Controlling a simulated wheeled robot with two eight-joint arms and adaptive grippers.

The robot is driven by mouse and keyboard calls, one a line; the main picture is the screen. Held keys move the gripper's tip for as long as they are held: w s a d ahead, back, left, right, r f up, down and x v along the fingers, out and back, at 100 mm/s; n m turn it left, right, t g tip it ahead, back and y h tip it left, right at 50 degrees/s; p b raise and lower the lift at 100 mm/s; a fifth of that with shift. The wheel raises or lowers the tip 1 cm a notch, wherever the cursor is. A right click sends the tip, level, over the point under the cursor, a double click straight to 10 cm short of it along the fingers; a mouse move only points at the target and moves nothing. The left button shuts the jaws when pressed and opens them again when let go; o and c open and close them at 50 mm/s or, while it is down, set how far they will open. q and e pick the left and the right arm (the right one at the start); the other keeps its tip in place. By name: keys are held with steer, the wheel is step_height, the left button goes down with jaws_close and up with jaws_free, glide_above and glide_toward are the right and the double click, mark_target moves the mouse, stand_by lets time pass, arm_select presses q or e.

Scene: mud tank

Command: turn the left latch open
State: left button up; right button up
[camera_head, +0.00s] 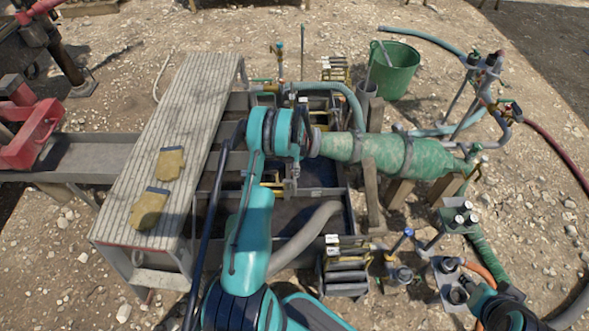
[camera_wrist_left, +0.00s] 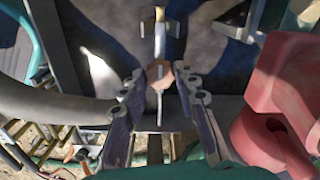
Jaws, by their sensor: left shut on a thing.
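In the left wrist view, the latch (camera_wrist_left: 158,78) shows as a small orange-brown piece on a pale metal rod with a yellow upper end. My left gripper (camera_wrist_left: 160,88) is shut on this piece, with one jointed finger on each side. In the head view, my left gripper (camera_head: 294,172) hangs over the grey tank (camera_head: 312,192), its fingers small and partly hidden by the wrist. The latch is too small and covered to make out there. How far the latch is turned cannot be told. My right gripper does not show; only part of my right arm is at the lower right.
A green cylinder (camera_head: 432,156) lies right of my left wrist. A ribbed plank (camera_head: 180,120) with gloves (camera_head: 149,209) runs along the left. A green bucket (camera_head: 397,70) stands behind. Red parts (camera_wrist_left: 270,140) are near the left gripper.

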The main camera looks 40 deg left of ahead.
arm_select(q)
steer(key=shift+n, duration=0.3)
steer(key=n, duration=0.3)
steer(key=shift+n, duration=0.3)
steer(key=n, duration=0.4)
steer(key=shift+n, duration=0.3)
steer(key=n, duration=0.4)
steer(key=shift+n, duration=2.5)
steer(key=o, duration=1.2)
steer(key=shift+c, duration=0.2)
steer(key=shift+r, duration=0.1)
